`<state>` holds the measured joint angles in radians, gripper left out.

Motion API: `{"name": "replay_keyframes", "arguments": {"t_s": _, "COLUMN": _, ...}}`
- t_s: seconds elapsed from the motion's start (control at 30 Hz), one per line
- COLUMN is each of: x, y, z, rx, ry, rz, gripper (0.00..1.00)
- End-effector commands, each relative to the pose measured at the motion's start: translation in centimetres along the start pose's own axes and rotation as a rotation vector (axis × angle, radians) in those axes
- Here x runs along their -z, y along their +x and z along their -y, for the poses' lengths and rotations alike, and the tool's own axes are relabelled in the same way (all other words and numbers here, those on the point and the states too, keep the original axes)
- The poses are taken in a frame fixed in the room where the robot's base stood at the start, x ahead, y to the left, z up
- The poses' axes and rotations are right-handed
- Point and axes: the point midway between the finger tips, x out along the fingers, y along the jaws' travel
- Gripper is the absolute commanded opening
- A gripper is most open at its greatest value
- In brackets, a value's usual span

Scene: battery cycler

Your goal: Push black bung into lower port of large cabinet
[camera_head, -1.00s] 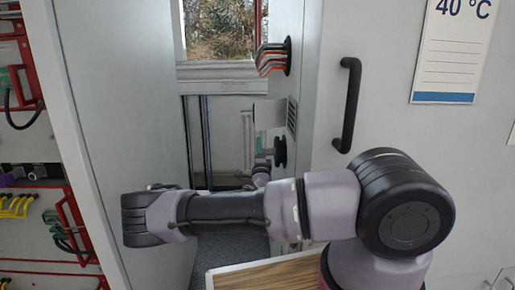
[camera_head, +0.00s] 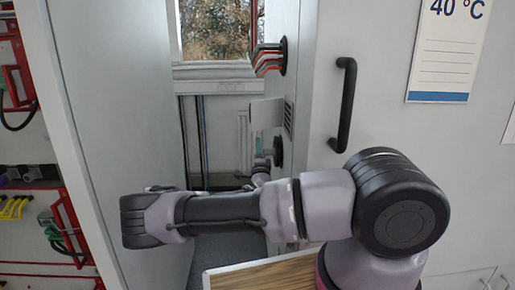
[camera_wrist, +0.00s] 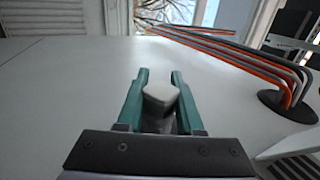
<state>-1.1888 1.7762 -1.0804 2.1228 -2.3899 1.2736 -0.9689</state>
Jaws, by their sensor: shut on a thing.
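The large cabinet (camera_head: 302,125) stands right of centre in the head view, its side wall facing the gap. A black round piece (camera_head: 278,152) sits low on that wall, below the cable port; I cannot tell whether it is the bung or the rim of the lower port. My wrist (camera_head: 262,166) shows small beside it, beyond my forearm. In the wrist view my gripper (camera_wrist: 159,78) has teal fingers shut on a pale, rounded block (camera_wrist: 161,97), above a pale flat panel. No black bung shows clearly between the fingers, and contact with the panel cannot be told.
Orange and grey cables leave the upper port's black ring (camera_head: 283,56); the ring (camera_wrist: 287,107) is right of my fingers in the wrist view. A black handle (camera_head: 346,104) juts from the cabinet front. A wood-topped surface (camera_head: 262,275) lies below.

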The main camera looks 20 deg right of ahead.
Motion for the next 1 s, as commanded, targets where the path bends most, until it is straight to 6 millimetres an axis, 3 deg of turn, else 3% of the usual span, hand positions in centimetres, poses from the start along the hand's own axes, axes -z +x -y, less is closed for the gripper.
{"name": "replay_keyframes", "arguments": {"t_s": 0.57, "x": 1.14, "y": 0.03, "z": 0.07, "rx": 0.002, "ry": -0.001, "rz": 0.0, "gripper": 0.0}}
{"name": "replay_keyframes", "arguments": {"t_s": 0.6, "x": 1.09, "y": 0.03, "z": 0.07, "rx": 0.002, "ry": 0.0, "rz": 0.001, "gripper": 0.51}}
{"name": "replay_keyframes", "arguments": {"t_s": 0.67, "x": 1.09, "y": 0.03, "z": 0.07, "rx": 0.002, "ry": 0.0, "rz": 0.0, "gripper": 0.7}}
{"name": "replay_keyframes", "arguments": {"t_s": 0.87, "x": 1.09, "y": 0.01, "z": 0.03, "rx": 0.001, "ry": 0.0, "rz": 0.0, "gripper": 0.7}}
{"name": "replay_keyframes", "arguments": {"t_s": 0.9, "x": 1.09, "y": -0.02, "z": -0.05, "rx": -0.001, "ry": 0.0, "rz": 0.0, "gripper": 0.74}}
{"name": "replay_keyframes", "arguments": {"t_s": 0.97, "x": 1.09, "y": -0.02, "z": -0.05, "rx": -0.001, "ry": 0.0, "rz": 0.0, "gripper": 0.97}}
{"name": "replay_keyframes", "arguments": {"t_s": 1.0, "x": 1.09, "y": -0.02, "z": -0.05, "rx": -0.001, "ry": 0.0, "rz": 0.0, "gripper": 1.0}}
